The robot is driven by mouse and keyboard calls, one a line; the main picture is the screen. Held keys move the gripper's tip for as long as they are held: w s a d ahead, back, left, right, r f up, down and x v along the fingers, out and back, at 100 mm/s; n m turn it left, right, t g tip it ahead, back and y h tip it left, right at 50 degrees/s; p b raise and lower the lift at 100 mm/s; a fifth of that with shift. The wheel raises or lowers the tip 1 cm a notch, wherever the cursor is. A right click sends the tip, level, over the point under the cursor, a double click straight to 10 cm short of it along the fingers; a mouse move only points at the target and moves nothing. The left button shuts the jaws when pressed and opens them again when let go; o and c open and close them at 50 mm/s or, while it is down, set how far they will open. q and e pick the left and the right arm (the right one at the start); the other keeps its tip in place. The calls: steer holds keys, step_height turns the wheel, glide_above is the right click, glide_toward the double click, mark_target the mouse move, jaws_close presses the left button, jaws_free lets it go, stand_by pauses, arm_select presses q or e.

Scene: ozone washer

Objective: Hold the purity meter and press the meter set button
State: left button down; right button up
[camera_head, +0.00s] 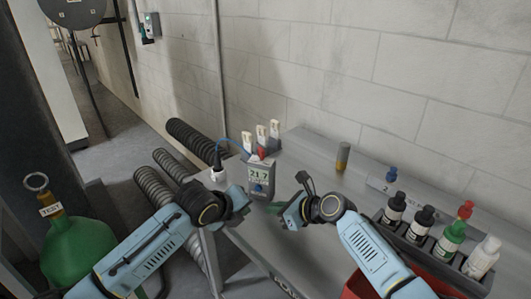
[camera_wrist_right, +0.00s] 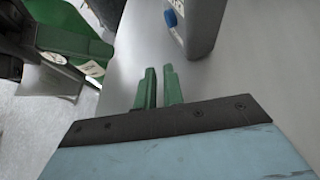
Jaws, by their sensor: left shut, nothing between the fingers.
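The purity meter (camera_head: 261,177) is a grey box with a green screen reading about 21.7, standing upright on the metal bench. Its blue set button (camera_head: 258,189) is low on the front face. My left gripper (camera_head: 246,208) is shut and empty, just left of and in front of the meter. My right gripper (camera_head: 278,211) is to the right of and in front of the meter, apart from it. In the right wrist view its green fingers (camera_wrist_right: 158,88) are slightly apart with nothing between them; the meter's lower part (camera_wrist_right: 203,25) and blue button (camera_wrist_right: 174,17) show beyond them.
A rack of dropper bottles (camera_head: 420,232) stands at the right, with a red bin (camera_head: 362,287) in front. Test strips (camera_head: 262,132) stand behind the meter. A green tank (camera_head: 75,252) and ribbed hoses are at the left.

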steer(key=shift+o, duration=1.3)
